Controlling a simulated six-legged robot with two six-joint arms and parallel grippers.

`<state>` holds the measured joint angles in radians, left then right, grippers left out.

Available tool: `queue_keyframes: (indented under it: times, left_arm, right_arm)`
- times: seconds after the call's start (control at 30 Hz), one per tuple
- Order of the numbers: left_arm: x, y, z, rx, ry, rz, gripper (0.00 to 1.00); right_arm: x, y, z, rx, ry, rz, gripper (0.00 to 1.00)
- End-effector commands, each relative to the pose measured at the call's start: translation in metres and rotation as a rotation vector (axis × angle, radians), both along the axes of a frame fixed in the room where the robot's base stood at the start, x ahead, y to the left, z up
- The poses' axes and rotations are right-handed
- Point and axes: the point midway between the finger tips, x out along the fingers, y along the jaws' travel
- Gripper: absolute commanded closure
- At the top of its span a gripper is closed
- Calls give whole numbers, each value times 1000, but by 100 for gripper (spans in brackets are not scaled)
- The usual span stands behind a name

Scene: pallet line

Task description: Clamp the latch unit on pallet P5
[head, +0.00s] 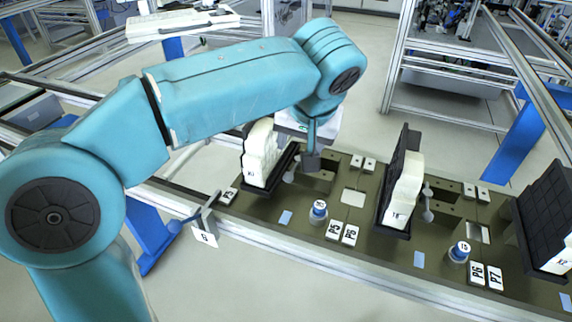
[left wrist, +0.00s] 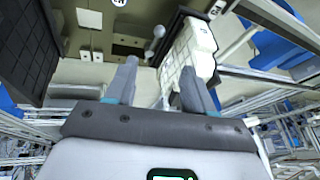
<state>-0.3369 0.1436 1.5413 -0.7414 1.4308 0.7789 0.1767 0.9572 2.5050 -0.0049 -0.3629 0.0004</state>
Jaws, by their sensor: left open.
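The P5 label (head: 334,231) stands at the front edge of the olive pallet plate (head: 262,208), beside a P6 label (head: 350,234). A white segmented block (head: 260,155) stands against a black holder at the left of this plate. A grey ball-ended lever (head: 289,176) sits beside it; a ball-ended lever also shows in the left wrist view (left wrist: 151,51). I cannot tell which part is the latch unit. My left gripper (head: 312,160) is above the plate, right of the white block. In the left wrist view its fingers (left wrist: 160,88) are apart and empty. My right gripper is out of view.
A second white block (head: 406,190) in a black holder stands mid-line, with another black holder (head: 548,220) at right. Blue-topped round parts (head: 319,211) (head: 460,251) stand near the front. A metal rail (head: 300,256) runs along the front edge.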

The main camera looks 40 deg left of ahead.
Motion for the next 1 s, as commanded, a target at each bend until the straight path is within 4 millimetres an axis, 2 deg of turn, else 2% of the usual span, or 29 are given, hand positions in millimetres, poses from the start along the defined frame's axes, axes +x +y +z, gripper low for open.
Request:
queue_keyframes:
  times: [0.17,0.7,0.83,1.0]
  left_arm:
    - [0,0,-13,2,3,1,47]
    - [30,37,-122,0,6,-1,47]
    - [36,44,-138,0,4,-1,47]
    - [40,49,-147,0,2,-2,47]
  right_arm:
    - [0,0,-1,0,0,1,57]
    - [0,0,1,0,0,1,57]
    - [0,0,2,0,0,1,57]
    - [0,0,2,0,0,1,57]
